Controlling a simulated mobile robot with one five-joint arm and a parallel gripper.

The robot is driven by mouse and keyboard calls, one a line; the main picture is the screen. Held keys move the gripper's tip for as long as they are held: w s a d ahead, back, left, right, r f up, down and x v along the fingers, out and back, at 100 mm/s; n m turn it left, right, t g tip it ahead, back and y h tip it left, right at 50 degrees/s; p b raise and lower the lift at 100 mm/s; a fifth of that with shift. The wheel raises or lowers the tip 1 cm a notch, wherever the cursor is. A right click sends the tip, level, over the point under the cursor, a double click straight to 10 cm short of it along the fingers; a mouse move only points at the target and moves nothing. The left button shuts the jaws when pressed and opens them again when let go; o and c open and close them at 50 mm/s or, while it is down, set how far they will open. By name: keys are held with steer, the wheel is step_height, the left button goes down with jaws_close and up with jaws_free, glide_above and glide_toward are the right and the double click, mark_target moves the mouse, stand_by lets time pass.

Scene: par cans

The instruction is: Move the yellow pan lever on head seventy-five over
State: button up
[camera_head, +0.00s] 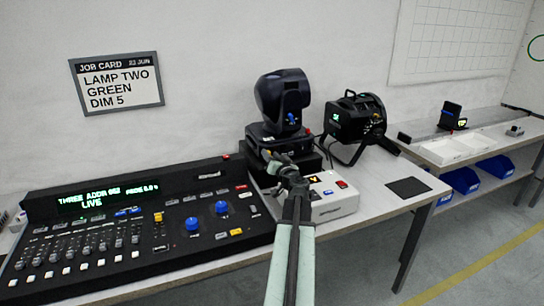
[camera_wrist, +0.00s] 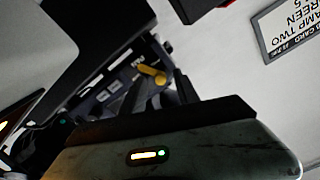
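The moving head (camera_head: 284,97) is a black lamp on a black base on the bench, with a blue knob on its side. Its number is not readable here. In the wrist view the yellow pan lever (camera_wrist: 152,73) shows close up, beside white lettering that seems to read PAN. I cannot make out the lever in the head view, where my arm covers part of the base. My gripper (camera_head: 272,158) is at the front of the base. In the wrist view dark finger shapes (camera_wrist: 180,90) lie close to the lever's tip; whether they touch it or how far apart they are is unclear.
A lighting console (camera_head: 140,225) fills the bench's left. A pale box (camera_head: 330,200) with lit buttons stands below my gripper. A black lamp (camera_head: 355,118) stands to the right, a dark mat (camera_head: 408,187) beyond the box. A job card (camera_head: 117,82) hangs on the wall.

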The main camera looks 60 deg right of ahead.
jaws_close()
steer(key=shift+s+d+m, duration=0.1)
steer(key=shift+m, duration=0.3)
steer(key=m, duration=0.3)
steer(key=s+d+m, duration=0.1)
steer(key=m, duration=0.1)
steer(key=shift+d+r, duration=0.1)
steer(key=shift+r, duration=0.05)
steer(key=m, duration=0.4)
steer(key=s+d+m, duration=0.1)
steer(key=m, duration=0.1)
steer(key=shift+d+f, duration=0.1)
steer(key=shift+f, duration=0.1)
stand_by(0.4)
jaws_free()
